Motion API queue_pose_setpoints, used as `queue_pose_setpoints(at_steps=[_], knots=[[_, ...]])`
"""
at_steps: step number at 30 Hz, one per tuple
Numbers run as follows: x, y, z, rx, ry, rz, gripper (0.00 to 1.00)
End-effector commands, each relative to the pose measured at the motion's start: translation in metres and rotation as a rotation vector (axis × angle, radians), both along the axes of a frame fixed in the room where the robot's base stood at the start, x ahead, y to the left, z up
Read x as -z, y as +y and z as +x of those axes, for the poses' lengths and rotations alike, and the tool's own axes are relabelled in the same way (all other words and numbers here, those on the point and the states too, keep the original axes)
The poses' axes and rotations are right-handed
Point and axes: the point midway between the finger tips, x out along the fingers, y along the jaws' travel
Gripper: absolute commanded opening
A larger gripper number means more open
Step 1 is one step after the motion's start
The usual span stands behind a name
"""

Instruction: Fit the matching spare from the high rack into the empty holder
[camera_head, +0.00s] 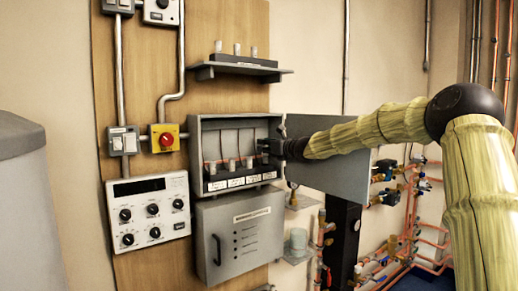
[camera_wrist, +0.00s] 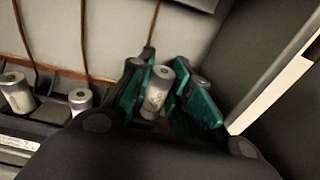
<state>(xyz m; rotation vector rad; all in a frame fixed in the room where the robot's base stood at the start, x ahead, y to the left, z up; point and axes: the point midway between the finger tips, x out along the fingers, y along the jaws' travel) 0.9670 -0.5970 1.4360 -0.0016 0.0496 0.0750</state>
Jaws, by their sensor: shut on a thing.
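An open grey box (camera_head: 193,150) on the wooden board holds a row of upright silver cylinders with white labels below. My gripper (camera_head: 264,147) reaches into its right end. In the wrist view my gripper's teal fingers (camera_wrist: 163,97) are shut on a silver cylinder (camera_wrist: 157,90) with a green spot on top. Whether its lower end sits in a holder is hidden. Two other cylinders, one at the far left (camera_wrist: 17,93) and one nearer (camera_wrist: 80,99), stand to its left. The high rack (camera_head: 232,70) carries three silver cylinders (camera_head: 237,48) on a dark block.
The box's grey door (camera_head: 340,165) stands open to the right, close beside my arm. Brown wires (camera_wrist: 84,40) hang behind the cylinders. A closed grey cabinet (camera_head: 240,235) is below the box, and a control panel (camera_head: 150,212) is at lower left. Copper pipes (camera_head: 405,210) run at right.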

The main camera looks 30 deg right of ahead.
Motion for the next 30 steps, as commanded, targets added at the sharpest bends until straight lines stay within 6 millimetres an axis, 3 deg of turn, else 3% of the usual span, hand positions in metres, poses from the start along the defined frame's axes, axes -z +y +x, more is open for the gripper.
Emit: queue_pose_setpoints(at_steps=[16,30], knots=[[0.026,0.003,0.002,-0.003,0.002,-0.001,0.00],[0.027,0.003,0.001,-0.003,0.000,0.000,0.00]])
